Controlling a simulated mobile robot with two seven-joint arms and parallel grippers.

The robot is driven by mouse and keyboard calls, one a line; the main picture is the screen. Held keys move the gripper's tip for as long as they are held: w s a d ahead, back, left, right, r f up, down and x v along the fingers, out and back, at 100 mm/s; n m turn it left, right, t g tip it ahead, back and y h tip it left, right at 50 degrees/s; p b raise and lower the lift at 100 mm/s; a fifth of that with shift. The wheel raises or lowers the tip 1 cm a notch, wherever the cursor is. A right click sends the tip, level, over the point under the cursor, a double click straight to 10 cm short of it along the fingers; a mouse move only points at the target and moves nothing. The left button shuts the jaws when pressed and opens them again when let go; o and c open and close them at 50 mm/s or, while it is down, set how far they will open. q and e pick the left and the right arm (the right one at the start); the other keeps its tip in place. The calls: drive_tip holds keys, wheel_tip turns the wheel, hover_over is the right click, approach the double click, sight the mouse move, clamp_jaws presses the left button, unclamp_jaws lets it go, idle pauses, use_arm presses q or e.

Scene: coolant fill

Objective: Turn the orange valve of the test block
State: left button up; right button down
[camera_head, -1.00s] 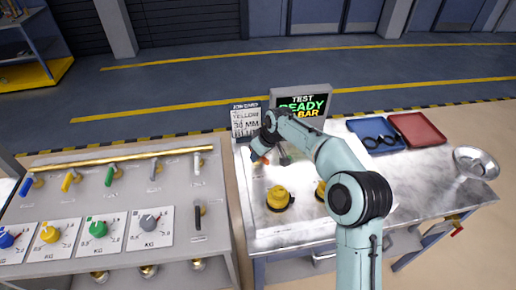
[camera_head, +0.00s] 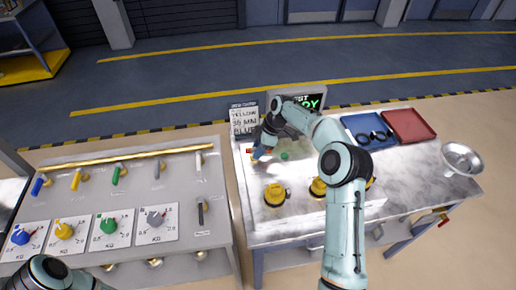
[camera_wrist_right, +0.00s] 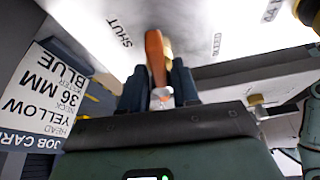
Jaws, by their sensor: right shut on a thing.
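The orange valve handle (camera_wrist_right: 155,55) stands between my right gripper's dark fingers (camera_wrist_right: 158,92) in the right wrist view, next to a brass stem. It points towards the panel, near the word SHUT. In the head view, my right gripper (camera_head: 258,155) is low over the far left part of the test block (camera_head: 250,215), and a small orange tip (camera_head: 249,151) shows at its left. The gripper hides most of the valve there. My right gripper is shut on the handle. Part of my left arm shows at the bottom left; its gripper is out of view.
Yellow caps (camera_head: 275,195) stand on the block nearer me. A job card (camera_head: 244,119) and a screen (camera_head: 300,100) stand behind. A blue tray (camera_head: 368,130), red tray (camera_head: 408,126) and metal bowl (camera_head: 461,158) are right. A bench with coloured valves (camera_head: 120,174) is left.

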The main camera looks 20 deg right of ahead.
drive_tip(key=shift+w+r+n, duration=0.15)
drive_tip(key=shift+n, duration=0.45)
drive_tip(key=c, duration=0.9)
unclamp_jaws()
drive_tip(key=v, duration=1.3)
drive_tip(key=shift+w+d+r, duration=0.15)
drive_tip(key=shift+w, duration=0.1)
